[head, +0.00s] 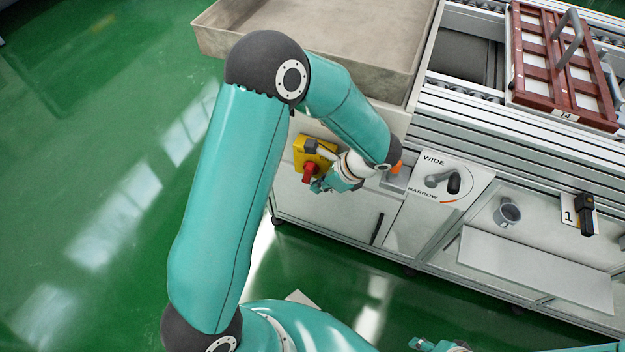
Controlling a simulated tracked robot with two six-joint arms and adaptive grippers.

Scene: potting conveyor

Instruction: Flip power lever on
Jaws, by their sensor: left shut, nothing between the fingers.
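The power lever is a red handle (309,172) on a yellow box (301,153), fixed to the pale front of the conveyor's cabinet, left of centre in the head view. My left gripper (319,186) is shut and empty, right beside the red handle at its lower right. I cannot tell whether the fingertips touch the handle. My forearm and wrist hide part of the box's right side. Teal parts of my right arm show at the bottom edge, but its jaws cannot be made out.
A WIDE/NARROW plate (426,161) with a grey lever is right of my left wrist. A large beige tray (330,27) lies above. A red-brown crate (516,84) stands on the conveyor. A grey mug (508,212) and black handle (586,214) are at right. Green floor is clear at left.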

